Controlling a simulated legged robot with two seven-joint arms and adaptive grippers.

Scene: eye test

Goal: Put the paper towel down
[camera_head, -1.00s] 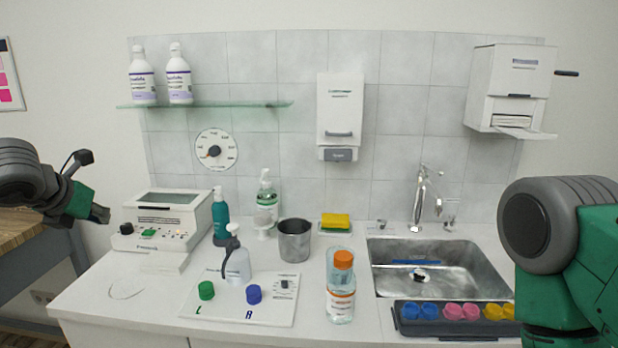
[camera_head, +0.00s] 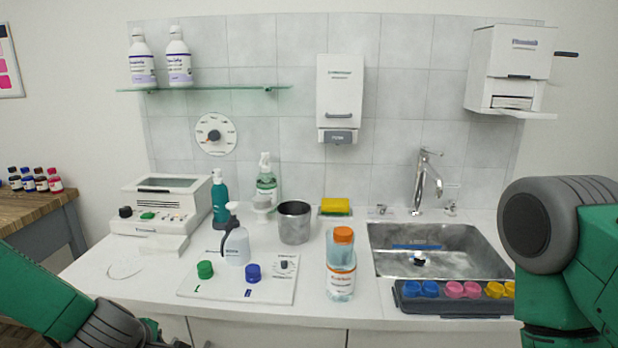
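I cannot make out a loose paper towel for certain. A faint curved outline (camera_head: 125,265) lies on the white counter in front of the white machine, and I cannot tell what it is. A white dispenser (camera_head: 508,68) with a slot and a ledge hangs on the wall at upper right. My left gripper (camera_head: 165,338) is at the bottom edge, low in front of the counter's left part. It is mostly cut off by the frame, so its fingers and anything in them are hidden. My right arm shows at the right edge, but its gripper is out of view.
The counter (camera_head: 385,327) holds a white machine (camera_head: 160,205), a board with green and blue caps (camera_head: 235,288), a metal cup (camera_head: 294,222), an orange-capped bottle (camera_head: 341,265) and a sink (camera_head: 440,262). Small bottles (camera_head: 35,180) stand on a wooden table at left.

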